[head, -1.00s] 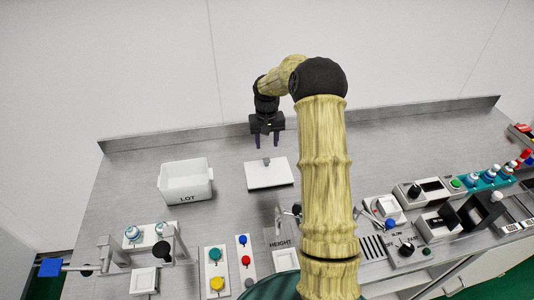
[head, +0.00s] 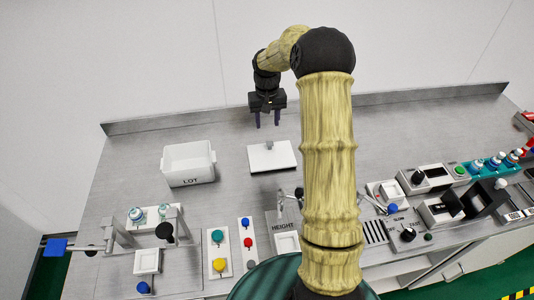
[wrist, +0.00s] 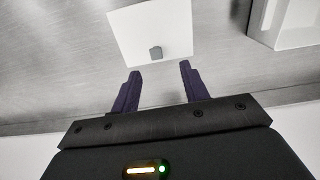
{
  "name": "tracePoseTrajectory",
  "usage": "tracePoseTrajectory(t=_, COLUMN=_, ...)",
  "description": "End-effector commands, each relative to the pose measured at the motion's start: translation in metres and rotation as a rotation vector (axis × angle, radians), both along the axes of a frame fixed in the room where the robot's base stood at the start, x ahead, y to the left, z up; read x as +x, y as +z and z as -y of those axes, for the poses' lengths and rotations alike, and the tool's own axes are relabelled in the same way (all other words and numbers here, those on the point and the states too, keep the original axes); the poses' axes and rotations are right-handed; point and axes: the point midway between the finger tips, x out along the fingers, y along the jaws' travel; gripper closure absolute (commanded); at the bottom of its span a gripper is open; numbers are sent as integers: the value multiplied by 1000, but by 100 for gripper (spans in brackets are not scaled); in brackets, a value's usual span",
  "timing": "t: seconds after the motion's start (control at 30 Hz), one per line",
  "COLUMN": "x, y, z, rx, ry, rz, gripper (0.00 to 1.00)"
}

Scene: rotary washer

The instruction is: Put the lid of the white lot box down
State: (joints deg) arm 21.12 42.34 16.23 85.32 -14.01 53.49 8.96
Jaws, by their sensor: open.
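The white square lid (head: 272,160) lies flat on the grey bench, to the right of the box, with a small grey knob (head: 269,144) on it. The white lot box (head: 188,168) stands open on the bench, marked LOT on its front. My gripper (head: 267,118) is open and empty, above and behind the lid, apart from it. In the wrist view the lid (wrist: 140,30) lies beyond the two dark fingers of my gripper (wrist: 158,82), its knob visible between their lines. The box (wrist: 285,25) shows there at the top right.
Button panels (head: 218,253) and a fixture with bottles (head: 148,215) stand at the front left of the bench. Several devices with knobs stand at the right (head: 415,205). A low back wall (head: 220,115) runs behind. Bare bench surrounds the lid and box.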

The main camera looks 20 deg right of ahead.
Motion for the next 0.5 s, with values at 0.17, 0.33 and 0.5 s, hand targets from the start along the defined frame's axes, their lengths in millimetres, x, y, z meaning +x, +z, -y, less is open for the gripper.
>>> tracePoseTrajectory(t=0.17, x=-43, y=22, z=-39, rx=-18, ry=72, rz=35, gripper=55)
tracePoseTrajectory(t=0.33, x=-97, y=37, z=-69, rx=-28, ry=120, rz=81, gripper=55)
tracePoseTrajectory(t=0.5, x=-158, y=46, z=-90, rx=-30, ry=152, rz=132, gripper=55)
